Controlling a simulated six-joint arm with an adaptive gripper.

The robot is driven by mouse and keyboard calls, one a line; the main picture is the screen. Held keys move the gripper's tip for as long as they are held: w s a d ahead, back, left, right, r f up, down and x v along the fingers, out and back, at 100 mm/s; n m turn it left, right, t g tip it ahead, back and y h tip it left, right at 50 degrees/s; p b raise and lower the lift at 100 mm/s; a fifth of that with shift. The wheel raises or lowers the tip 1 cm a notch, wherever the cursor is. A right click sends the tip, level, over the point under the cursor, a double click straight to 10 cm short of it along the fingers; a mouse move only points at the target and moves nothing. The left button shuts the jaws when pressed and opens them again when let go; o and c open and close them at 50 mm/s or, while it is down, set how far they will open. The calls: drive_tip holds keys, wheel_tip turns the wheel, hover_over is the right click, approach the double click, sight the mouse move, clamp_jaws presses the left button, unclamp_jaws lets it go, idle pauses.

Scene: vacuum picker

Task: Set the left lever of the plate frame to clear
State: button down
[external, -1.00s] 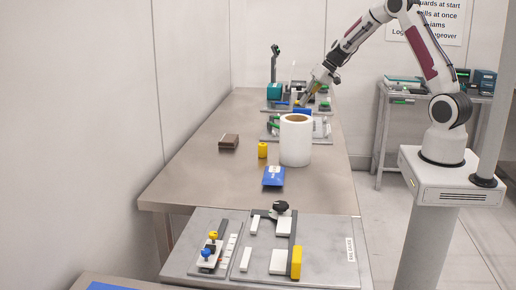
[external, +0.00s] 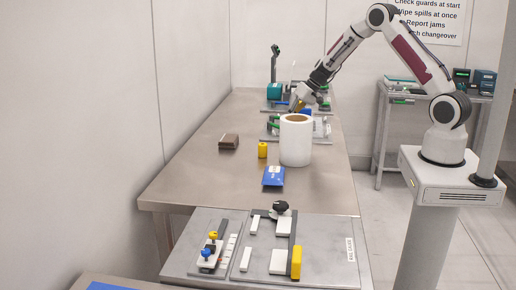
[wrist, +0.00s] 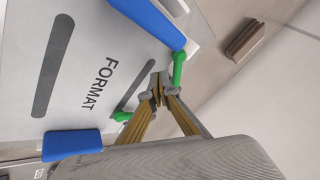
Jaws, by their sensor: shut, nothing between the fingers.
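A pale plate frame marked FORMAT (wrist: 50,95) fills the left of the wrist view, with dark slots and blue blocks (wrist: 72,145) at its edges. One green lever (wrist: 178,68) stands just right of my fingertips in that view. A second green lever (wrist: 123,117) lies left of and below them, partly hidden by a finger. I cannot tell which one is the left lever. My gripper (wrist: 159,88) is shut and empty, its fingertips over the plate between the levers; contact is unclear. In the external view my gripper (external: 296,107) is low at the far end of the bench.
A large white roll (external: 296,143) stands in front of the plate area, hiding part of it. A yellow cylinder (external: 262,150), a brown block (external: 229,142) and a blue packet (external: 273,176) lie on the bench (external: 190,165). The bench's left side is mostly clear.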

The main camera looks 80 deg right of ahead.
drive_tip(key=shift+w+a+f, duration=0.2)
drive_tip(key=shift+w+a, duration=0.45)
drive_tip(key=shift+w+a+m+h, duration=0.2)
drive_tip(key=shift+a+m+h, duration=0.25)
drive_tip(key=shift+m, duration=0.35)
drive_tip(key=shift+w+a+m+h, duration=0.3)
drive_tip(key=shift+a+m+h, duration=0.2)
drive_tip(key=shift+m, duration=0.3)
drive_tip(key=shift+w+a, duration=0.85)
drive_tip(key=shift+w, duration=0.1)
drive_tip(key=shift+r, duration=0.1)
drive_tip(key=shift+v, duration=5.9)
drive_tip(key=shift+d, duration=0.1)
